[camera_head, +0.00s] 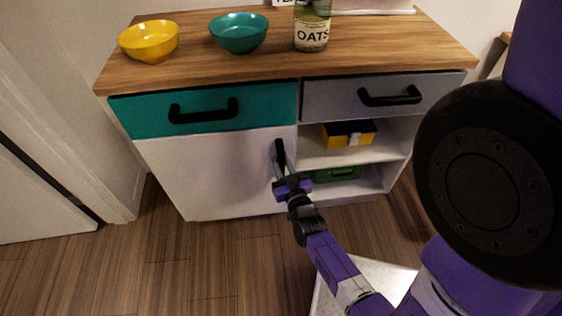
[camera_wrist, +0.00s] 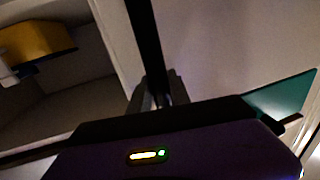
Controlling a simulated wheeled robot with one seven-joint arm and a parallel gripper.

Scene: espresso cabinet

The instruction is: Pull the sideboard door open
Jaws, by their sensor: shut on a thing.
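The sideboard (camera_head: 385,78) has a white door (camera_head: 215,172) at its lower left, under a teal drawer. The door looks closed or nearly so in the head view; I cannot tell if there is a small gap. A black vertical handle (camera_head: 280,152) sits near the door's right edge. My gripper (camera_head: 284,172) is shut on the lower part of this handle. In the wrist view the handle (camera_wrist: 148,45) runs down between the fingers of my gripper (camera_wrist: 157,92). The fingers hide the handle's lower end.
Open shelves right of the door hold a yellow box (camera_head: 348,134) and a green crate (camera_head: 338,173). A yellow bowl (camera_head: 149,41), a teal bowl (camera_head: 238,33) and an oats jar (camera_head: 312,27) stand on top. Wooden floor before the door (camera_head: 180,265) is clear.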

